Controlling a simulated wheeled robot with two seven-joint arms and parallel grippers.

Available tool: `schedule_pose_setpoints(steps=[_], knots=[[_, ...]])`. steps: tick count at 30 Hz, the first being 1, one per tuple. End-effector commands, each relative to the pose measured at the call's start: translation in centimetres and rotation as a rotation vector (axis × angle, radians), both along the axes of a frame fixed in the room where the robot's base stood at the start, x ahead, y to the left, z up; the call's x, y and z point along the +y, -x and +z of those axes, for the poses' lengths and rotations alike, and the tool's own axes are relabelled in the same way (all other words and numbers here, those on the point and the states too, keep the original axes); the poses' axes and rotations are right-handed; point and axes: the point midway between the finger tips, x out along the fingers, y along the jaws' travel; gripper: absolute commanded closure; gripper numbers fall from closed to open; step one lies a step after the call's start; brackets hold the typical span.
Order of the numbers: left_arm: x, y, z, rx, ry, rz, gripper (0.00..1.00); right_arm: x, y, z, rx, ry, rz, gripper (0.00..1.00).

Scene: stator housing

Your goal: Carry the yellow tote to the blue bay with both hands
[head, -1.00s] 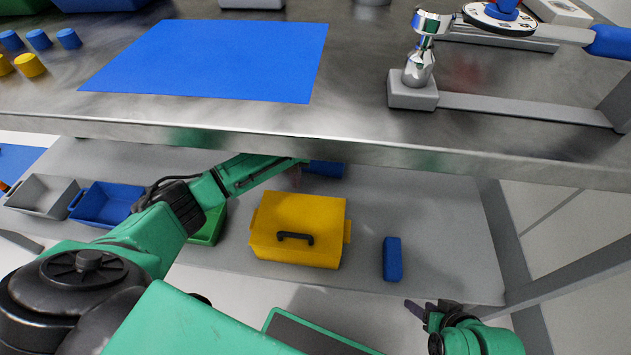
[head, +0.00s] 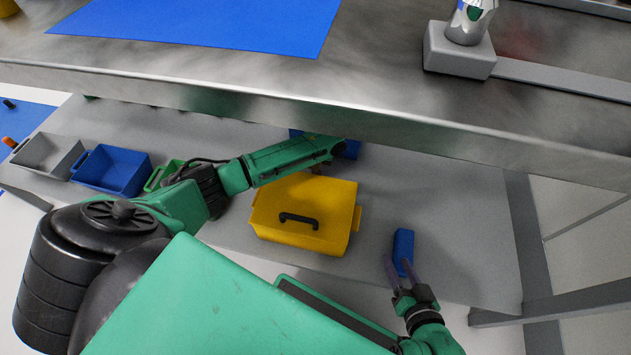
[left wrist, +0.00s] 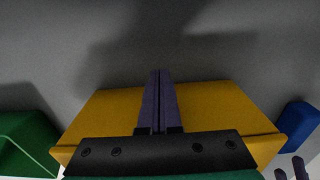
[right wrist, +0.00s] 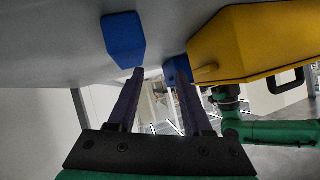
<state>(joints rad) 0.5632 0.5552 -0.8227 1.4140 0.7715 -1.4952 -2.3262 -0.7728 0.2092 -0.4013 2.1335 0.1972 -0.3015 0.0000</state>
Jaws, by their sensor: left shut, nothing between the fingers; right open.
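The yellow tote (head: 333,207) sits on the grey lower shelf, its black handle facing me. It also shows in the left wrist view (left wrist: 215,98) and at the right of the right wrist view (right wrist: 250,40). My left arm reaches across behind the tote in the head view, its fingertips hidden there. In the left wrist view my left gripper (left wrist: 158,72) is shut and empty, over the tote. My right gripper (head: 399,268) is open and empty, right of the tote and apart from it. I cannot tell which blue area is the blue bay.
A small blue block (head: 403,243) stands just beyond my right fingertips. Left of the tote are a green bin (head: 160,174), a blue bin (head: 112,172) and a grey bin (head: 47,156). The worktop edge (head: 250,110) overhangs the shelf; a blue sheet (head: 200,22) lies on top.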

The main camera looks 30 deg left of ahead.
Motion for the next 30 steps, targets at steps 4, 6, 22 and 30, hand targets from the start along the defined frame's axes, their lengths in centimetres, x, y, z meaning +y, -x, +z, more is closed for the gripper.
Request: schedule_pose_setpoints(steps=[4,6,22,30], knots=[[-0.4,1.6,0.2,-0.001,-0.001,0.000,1.00,0.0,0.0,0.1,0.004,0.002,0.001,0.50],[-0.4,1.9,0.2,-0.001,-0.001,0.001,1.00,0.0,0.0,0.1,0.005,0.003,0.001,0.50],[-0.6,2.8,0.6,0.000,-0.003,0.002,1.00,-1.5,-0.4,1.3,0.099,0.088,0.021,0.50],[-1.2,5.1,0.8,0.002,-0.003,0.002,1.00,-6.6,0.9,3.7,0.370,0.293,0.036,0.50]])
